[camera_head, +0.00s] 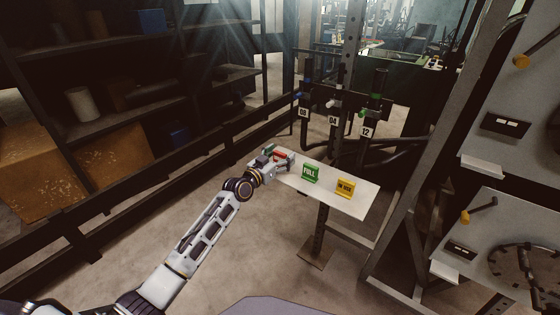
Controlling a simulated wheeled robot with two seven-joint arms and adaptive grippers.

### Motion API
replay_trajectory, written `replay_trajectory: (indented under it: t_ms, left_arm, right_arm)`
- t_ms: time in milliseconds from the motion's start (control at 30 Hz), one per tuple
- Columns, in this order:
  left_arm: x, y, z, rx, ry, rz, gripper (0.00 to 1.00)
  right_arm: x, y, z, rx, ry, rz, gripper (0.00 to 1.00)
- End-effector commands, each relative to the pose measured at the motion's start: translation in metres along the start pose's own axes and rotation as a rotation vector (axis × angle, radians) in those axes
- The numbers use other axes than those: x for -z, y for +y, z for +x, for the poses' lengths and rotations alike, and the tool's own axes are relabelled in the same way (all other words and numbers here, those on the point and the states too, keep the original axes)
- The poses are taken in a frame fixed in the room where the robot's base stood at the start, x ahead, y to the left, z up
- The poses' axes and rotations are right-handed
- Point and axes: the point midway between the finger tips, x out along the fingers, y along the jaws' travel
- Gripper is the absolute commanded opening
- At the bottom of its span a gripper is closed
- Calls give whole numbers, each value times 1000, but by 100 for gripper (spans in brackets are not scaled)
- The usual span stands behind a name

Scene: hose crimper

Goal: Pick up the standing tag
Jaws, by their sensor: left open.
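A small white table (330,200) holds a green tag (310,173) that reads FULL and a yellow tag (345,188) that appears to read IN USE. Both stand upright, apart from each other. A red item (280,155), perhaps a third tag, shows at the table's left end, partly hidden by my gripper. My left gripper (287,163) is open at that end, close to the red item and left of the green tag. I cannot tell whether it touches the red item. My right gripper is out of view.
Hoses on a dark rack behind the table carry labels 08, 04 and 12 (367,132). A metal post and grey machine panels (510,240) stand to the right. Dark shelves with boxes (40,170) line the left.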

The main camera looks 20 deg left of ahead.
Motion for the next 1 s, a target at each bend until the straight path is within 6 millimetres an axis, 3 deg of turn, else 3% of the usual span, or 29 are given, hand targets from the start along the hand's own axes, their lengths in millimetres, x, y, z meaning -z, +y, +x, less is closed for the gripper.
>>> replay_trajectory:
  t_ms: [233, 567, 1000]
  left_arm:
    - [0, 0, 0, 0, 0, 0, 74]
    - [0, 0, 0, 0, 0, 0, 32]
    - [6, 0, 0, 0, 1, 0, 32]
  right_arm:
    - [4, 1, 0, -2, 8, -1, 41]
    - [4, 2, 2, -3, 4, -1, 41]
    - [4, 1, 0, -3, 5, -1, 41]
